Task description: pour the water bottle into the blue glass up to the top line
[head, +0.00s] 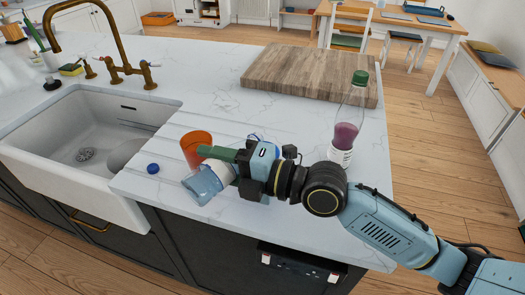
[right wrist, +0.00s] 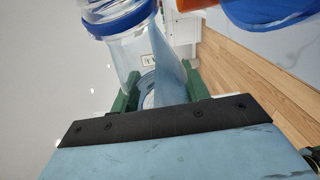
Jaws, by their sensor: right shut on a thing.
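My right gripper (head: 221,168) is shut on a clear, bluish water bottle (head: 205,183) with a white band. The bottle is tilted, its far end pointing to the lower left, in front of an orange glass. In the right wrist view the bottle (right wrist: 118,22) shows a blue band and lies between my green fingers (right wrist: 162,88). The blue glass is mostly hidden behind my gripper in the head view; part of it shows at the top right of the right wrist view (right wrist: 270,10). Its lines and water level cannot be seen. My left gripper is out of view.
The orange glass (head: 196,146) stands beside the held bottle. A blue cap (head: 152,168) lies near the sink (head: 85,130). A purple-filled bottle with a green cap (head: 347,130) stands behind my right arm. A wooden board (head: 305,72) lies at the back. The counter's left-middle is clear.

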